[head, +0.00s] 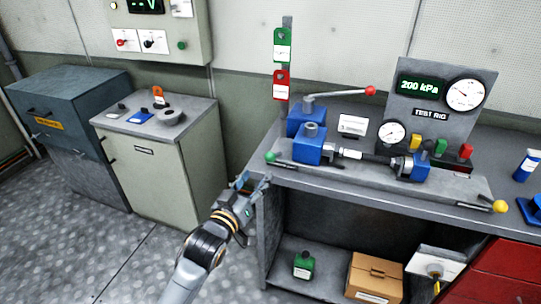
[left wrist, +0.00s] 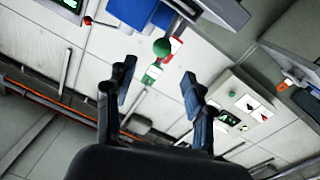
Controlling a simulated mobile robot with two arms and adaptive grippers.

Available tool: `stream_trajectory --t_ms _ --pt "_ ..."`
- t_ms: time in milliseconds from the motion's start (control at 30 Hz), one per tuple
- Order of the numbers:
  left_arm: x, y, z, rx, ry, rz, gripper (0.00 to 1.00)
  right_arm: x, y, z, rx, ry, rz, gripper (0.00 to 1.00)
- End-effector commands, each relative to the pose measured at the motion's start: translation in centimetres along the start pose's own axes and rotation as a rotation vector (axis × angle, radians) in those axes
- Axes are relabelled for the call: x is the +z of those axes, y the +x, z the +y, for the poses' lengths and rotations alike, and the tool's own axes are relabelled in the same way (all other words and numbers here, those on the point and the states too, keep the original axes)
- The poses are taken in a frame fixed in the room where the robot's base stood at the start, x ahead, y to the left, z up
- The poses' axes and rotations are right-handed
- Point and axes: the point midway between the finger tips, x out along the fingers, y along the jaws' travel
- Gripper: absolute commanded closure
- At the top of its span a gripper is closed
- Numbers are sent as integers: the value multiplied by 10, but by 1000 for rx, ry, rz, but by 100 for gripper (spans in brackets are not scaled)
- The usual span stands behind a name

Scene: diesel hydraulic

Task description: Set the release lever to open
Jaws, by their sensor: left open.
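The test rig (head: 385,185) on the bench carries several levers, and I cannot read which is the release lever. A lever with a green ball knob (head: 270,158) lies low at the rig's left front. A lever with a red knob (head: 370,91) extends right from the blue block at the back. A lever with a yellow knob (head: 500,206) lies at the right front. My left gripper (head: 256,180) is open and empty, just below and left of the green knob. In the left wrist view the green knob (left wrist: 161,46) shows beyond the open fingers (left wrist: 158,70), apart from them.
A pressure panel (head: 440,105) reading 200 kPa stands behind the rig. Green and red tags (head: 282,65) hang on a post. A pale cabinet (head: 165,165) stands left. The lower shelf holds a cardboard box (head: 373,277).

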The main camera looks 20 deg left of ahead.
Motion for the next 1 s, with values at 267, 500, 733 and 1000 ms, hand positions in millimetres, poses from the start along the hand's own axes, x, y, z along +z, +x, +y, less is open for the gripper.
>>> stream_trajectory --t_ms 267,500,733,1000 --pt "-2 62 0 -1 2 0 46 -3 -9 -11 -13 3 2 60" --pt "0 94 0 0 0 -1 46 -5 -12 -23 -28 2 4 60" --pt "1 103 0 0 1 -1 46 -4 -12 -19 -24 0 2 60" --pt "1 103 0 0 1 -1 59 -2 -12 -13 -16 -1 0 60"
